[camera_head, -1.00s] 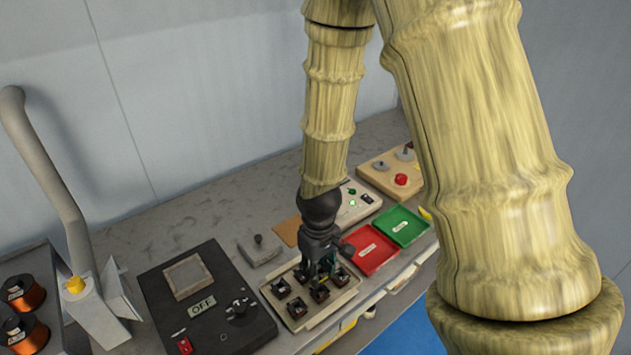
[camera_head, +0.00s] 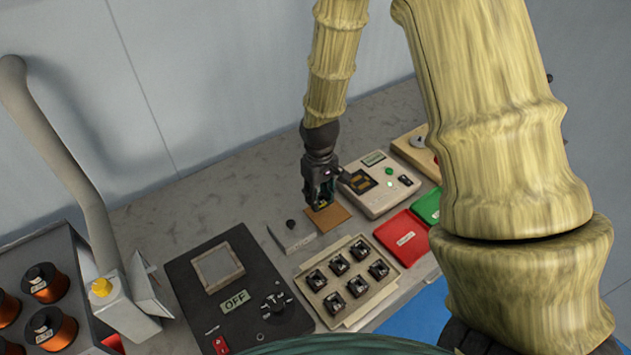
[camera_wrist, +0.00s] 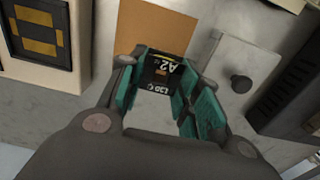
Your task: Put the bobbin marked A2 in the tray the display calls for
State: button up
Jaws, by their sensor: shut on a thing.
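The red tray (camera_head: 388,232) and the green tray (camera_head: 424,212) lie to the right, each with a white label too small to read. A white device (camera_head: 365,200) behind them has a small display (camera_head: 373,158); its text is unreadable to me.
A grey plate with a knob (camera_head: 291,225) is left of the pad. A black panel (camera_head: 190,290) reading OFF and copper coils (camera_head: 45,283) are further left.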

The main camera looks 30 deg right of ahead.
jog(key=w, duration=0.2)
jog(key=w+d+p, duration=0.1)
jog(key=w, duration=0.1)
jog(key=w+p, duration=0.1)
jog(key=w, duration=0.2)
jog(key=shift+d+f, duration=0.3)
jog(key=shift+d, duration=0.1)
jog(key=shift+f+p, duration=0.75)
jog(key=shift+f, duration=1.05)
jog(key=shift+f, duration=0.1)
jog(key=o, duration=1)
jog(key=shift+o, duration=0.2)
